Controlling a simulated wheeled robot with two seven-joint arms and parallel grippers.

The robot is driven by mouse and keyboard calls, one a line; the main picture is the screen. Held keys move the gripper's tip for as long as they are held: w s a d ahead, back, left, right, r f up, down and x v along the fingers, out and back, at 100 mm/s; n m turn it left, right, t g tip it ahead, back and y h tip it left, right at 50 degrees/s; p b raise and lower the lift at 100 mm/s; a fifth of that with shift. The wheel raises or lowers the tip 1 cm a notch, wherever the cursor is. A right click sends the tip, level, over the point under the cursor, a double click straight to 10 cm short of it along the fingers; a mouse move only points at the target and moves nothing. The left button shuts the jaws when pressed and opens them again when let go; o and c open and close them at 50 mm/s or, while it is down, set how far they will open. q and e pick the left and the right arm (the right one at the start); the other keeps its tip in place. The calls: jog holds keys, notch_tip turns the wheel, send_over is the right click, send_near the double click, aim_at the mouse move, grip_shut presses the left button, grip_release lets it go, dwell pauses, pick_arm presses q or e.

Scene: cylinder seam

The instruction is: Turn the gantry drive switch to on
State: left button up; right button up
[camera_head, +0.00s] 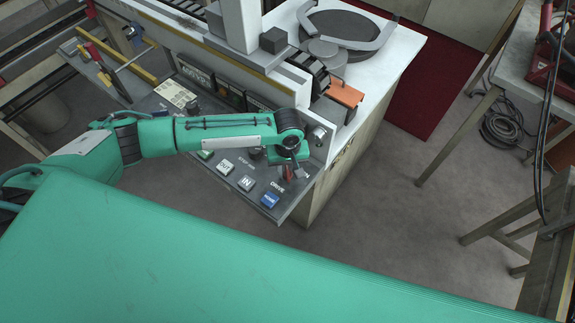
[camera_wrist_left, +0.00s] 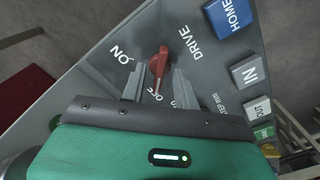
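The gantry drive switch is a red lever knob (camera_wrist_left: 160,64) on the grey control panel (camera_wrist_left: 110,75). In the left wrist view, its narrow end points down to the OFF label, and the ON label is at its left. The word DRIVE is printed at its right. My left gripper (camera_wrist_left: 157,83) is open, with one finger on each side of the knob's narrow end; gaps show between fingers and knob. In the head view, the left gripper (camera_head: 290,168) is over the panel's right corner, partly hiding the red knob. My right gripper is in neither view.
Next to the switch are a blue HOME button (camera_head: 270,199), a white IN button (camera_head: 246,183), a white OUT button (camera_head: 225,167) and a green button (camera_head: 205,154). A white machine top (camera_head: 395,55) rises behind the panel. Grey floor is open at the right, before a workbench (camera_head: 520,75).

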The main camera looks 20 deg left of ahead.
pick_arm(q)
jog(key=shift+f, duration=0.2)
grip_shut()
